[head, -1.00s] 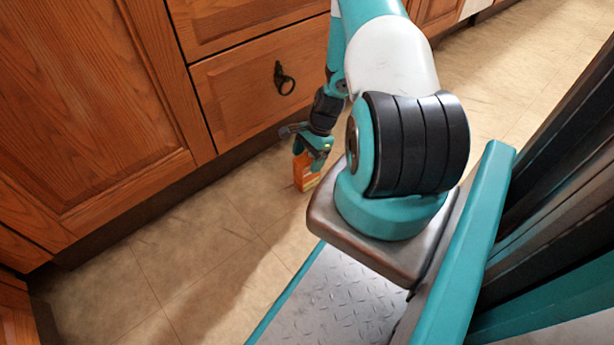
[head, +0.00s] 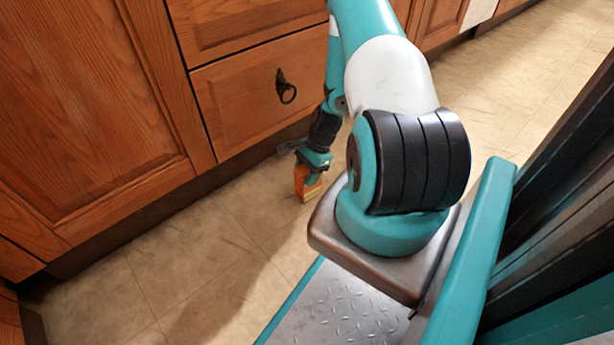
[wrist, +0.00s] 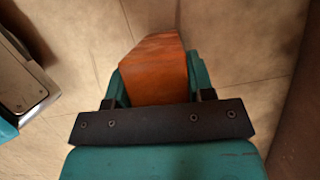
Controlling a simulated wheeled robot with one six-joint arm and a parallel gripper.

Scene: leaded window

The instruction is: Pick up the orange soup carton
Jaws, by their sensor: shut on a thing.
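The orange soup carton (head: 306,186) is small and box-shaped, low over the tiled floor near the cabinet base in the head view. My gripper (head: 313,168) is above it and shut on its upper part. In the wrist view the carton (wrist: 158,70) sits between the two teal fingers (wrist: 158,84), one on each side of it. The carton's upper end is hidden by my gripper. I cannot tell from the head view whether its bottom touches the floor.
Wooden cabinets with a drawer (head: 262,85) and a dark ring handle (head: 286,86) stand just behind my gripper. Their dark toe-kick (head: 180,205) runs along the floor. Tiled floor (head: 200,245) to the left and front is clear.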

